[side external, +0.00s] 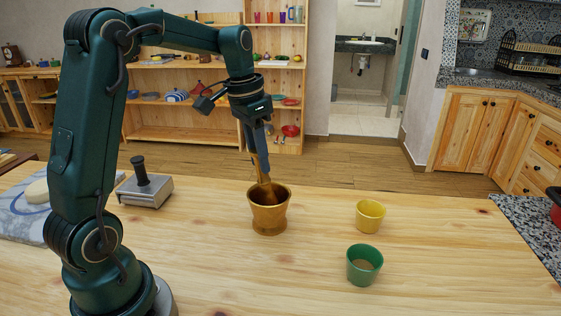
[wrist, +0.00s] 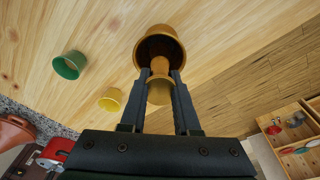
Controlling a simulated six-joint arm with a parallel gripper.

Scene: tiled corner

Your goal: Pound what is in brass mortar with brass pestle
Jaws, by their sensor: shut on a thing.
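The brass mortar (side external: 269,213) stands upright on the wooden table, in the middle of the side external view. It also shows at the top of the wrist view (wrist: 173,38). My gripper (side external: 265,172) is above the mortar and shut on the brass pestle (side external: 258,166). In the wrist view the pestle (wrist: 159,88) sits between the two fingers, with its far end inside the mortar's mouth. The mortar's contents and the pestle's tip are hidden, so I cannot tell whether the tip touches the bottom.
A yellow cup (side external: 370,217) and a green cup (side external: 364,266) with something brownish inside stand right of the mortar. A grey metal press with a black knob (side external: 146,187) is at the left, beside a patterned board (side external: 22,222). The table's front right is clear.

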